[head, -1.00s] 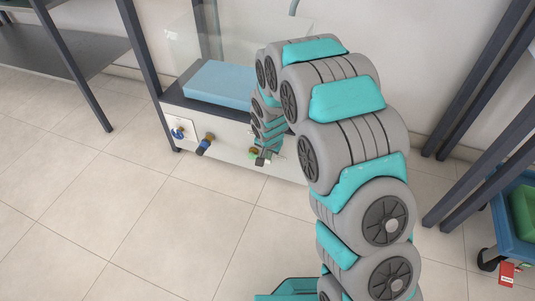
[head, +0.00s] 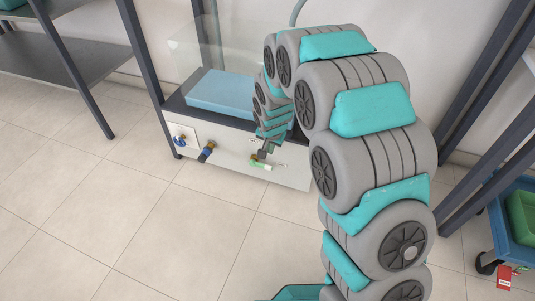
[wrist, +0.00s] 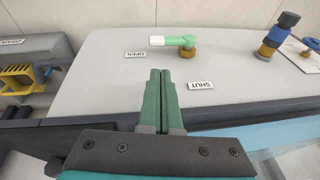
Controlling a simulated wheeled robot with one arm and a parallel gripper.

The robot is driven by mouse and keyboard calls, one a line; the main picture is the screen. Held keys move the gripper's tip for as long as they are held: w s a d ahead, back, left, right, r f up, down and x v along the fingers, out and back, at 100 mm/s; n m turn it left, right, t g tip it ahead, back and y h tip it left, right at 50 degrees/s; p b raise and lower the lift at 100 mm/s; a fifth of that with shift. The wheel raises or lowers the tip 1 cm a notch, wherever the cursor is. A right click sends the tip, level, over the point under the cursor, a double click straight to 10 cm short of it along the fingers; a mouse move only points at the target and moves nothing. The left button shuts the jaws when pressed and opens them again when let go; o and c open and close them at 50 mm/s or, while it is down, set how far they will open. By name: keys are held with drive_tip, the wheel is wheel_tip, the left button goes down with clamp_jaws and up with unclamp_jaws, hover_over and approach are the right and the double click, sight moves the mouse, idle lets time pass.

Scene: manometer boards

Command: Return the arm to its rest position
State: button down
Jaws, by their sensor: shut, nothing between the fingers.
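My arm rises at the right of the head view and bends over toward the low white panel (head: 225,146). My gripper (head: 263,154) is at its far end, just above a small green and white valve handle (head: 260,165). In the wrist view my gripper (wrist: 161,72) has its two green fingers together with nothing between them. The handle (wrist: 172,41) lies beyond the fingertips on a brass fitting (wrist: 187,52), apart from them. It points toward the left there, above the OPEN label (wrist: 137,54). The SHUT label (wrist: 200,85) is right of the fingers.
A blue-handled valve (head: 206,151) and another blue one (head: 179,139) stick out of the panel. A blue block (head: 220,91) lies on top, behind clear sheeting. Dark frame posts (head: 146,70) stand at the sides. A blue cart (head: 508,235) is at right. Tiled floor (head: 130,215) is open.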

drive_tip(key=s+d+r+n+g+p, duration=0.1)
drive_tip(key=s+d+r+p, duration=0.3)
drive_tip(key=s+r, duration=0.6)
drive_tip(key=s+d+r+n+g+p, duration=0.1)
drive_tip(key=s+d+r+p, duration=0.1)
drive_tip(key=s+d+r, duration=0.7)
drive_tip(key=s+r+n+g+p, duration=0.1)
drive_tip(key=s+r, duration=0.2)
drive_tip(key=s, duration=0.4)
drive_tip(key=s+r+n+g+p, duration=0.1)
drive_tip(key=s+r+p, duration=0.1)
drive_tip(key=s, duration=0.5)
drive_tip(key=s+d+r+g+p, duration=0.1)
drive_tip(key=s+r, duration=0.3)
drive_tip(key=s, duration=0.4)
drive_tip(key=shift+r+n, duration=0.35)
drive_tip(key=shift+n, duration=0.05)
